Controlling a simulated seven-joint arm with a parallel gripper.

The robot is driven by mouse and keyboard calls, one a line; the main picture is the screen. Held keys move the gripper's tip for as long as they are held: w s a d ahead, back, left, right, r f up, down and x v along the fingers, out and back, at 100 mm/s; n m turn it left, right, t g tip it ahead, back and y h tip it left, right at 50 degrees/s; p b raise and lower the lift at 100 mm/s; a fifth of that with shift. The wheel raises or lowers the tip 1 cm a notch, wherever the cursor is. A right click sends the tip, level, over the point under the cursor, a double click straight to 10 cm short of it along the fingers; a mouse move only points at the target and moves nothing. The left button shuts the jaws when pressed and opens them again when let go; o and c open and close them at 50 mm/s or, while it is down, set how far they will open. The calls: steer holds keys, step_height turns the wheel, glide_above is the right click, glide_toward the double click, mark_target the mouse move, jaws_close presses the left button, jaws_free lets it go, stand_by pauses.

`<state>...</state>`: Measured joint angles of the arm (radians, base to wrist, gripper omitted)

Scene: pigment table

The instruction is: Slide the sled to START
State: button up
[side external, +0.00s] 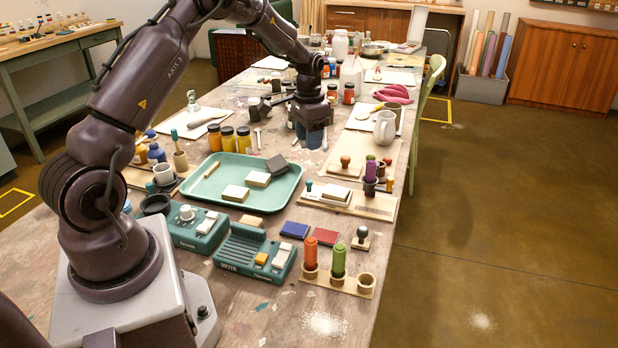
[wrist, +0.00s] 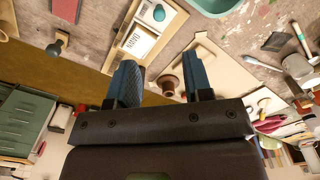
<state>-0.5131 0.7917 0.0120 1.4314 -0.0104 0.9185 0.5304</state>
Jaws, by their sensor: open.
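I cannot make out for certain which thing is the sled, and no START mark is readable. A brown round-topped knob (wrist: 171,86) stands on a tan board (wrist: 215,70) and appears between my fingers in the wrist view. It seems to be the brown knob (side external: 345,162) on the tan board in the side view. My gripper (side external: 312,140) hangs over the middle of the table, behind the teal tray. In the wrist view its two blue fingers (wrist: 162,85) are apart with nothing held between them.
A teal tray (side external: 222,161) with several blocks lies left of centre. Two teal devices (side external: 187,230) stand near my base. Jars (side external: 228,138), cups and a white pitcher (side external: 384,128) crowd the table.

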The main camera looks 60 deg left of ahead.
mark_target(309, 180)
step_height(309, 180, down, 12)
steer(key=shift+r, duration=0.1)
stand_by(0.4)
